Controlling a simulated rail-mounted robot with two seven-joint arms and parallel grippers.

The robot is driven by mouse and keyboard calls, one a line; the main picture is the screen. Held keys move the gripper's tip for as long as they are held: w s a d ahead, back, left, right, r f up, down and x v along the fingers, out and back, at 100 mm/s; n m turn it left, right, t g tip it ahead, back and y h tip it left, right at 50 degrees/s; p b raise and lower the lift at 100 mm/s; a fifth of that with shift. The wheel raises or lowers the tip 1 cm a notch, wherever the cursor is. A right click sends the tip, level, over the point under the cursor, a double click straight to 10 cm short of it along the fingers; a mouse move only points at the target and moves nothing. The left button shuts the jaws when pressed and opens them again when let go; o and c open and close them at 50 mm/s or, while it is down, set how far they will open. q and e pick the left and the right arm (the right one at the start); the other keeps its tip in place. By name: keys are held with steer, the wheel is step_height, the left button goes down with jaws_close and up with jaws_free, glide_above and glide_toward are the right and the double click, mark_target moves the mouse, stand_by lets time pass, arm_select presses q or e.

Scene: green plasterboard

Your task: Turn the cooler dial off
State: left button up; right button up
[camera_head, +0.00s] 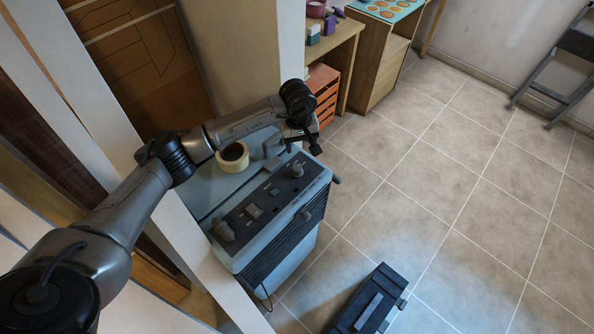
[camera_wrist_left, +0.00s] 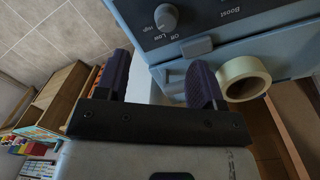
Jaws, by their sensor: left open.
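The cooler (camera_head: 272,240) is a light blue box with a dark control panel on its top front edge. Its grey dial (camera_head: 297,169) sits at the far right end of that panel. In the left wrist view the dial (camera_wrist_left: 166,17) is at the top, with "High" and "Off" printed around it. I cannot tell its exact setting. My left gripper (camera_head: 308,146) is above the cooler's far right corner, close to the dial but apart from it. In the left wrist view its two fingers (camera_wrist_left: 160,82) are spread with nothing between them. My right gripper is not shown.
A tape roll (camera_head: 233,157) lies on the cooler's top, near one finger in the wrist view. A white post stands left of the cooler. A black toolbox (camera_head: 368,303) is on the tiled floor.

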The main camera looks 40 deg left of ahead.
mark_target(297, 167)
arm_select(q)
steer(key=shift+y, duration=0.3)
steer(key=f, duration=0.9)
steer(key=a+f, duration=0.1)
steer(key=f, duration=0.3)
steer(key=shift+f+p, duration=0.3)
steer(key=shift+p, duration=0.1)
steer(key=c, duration=0.9)
steer(key=shift+a, duration=0.1)
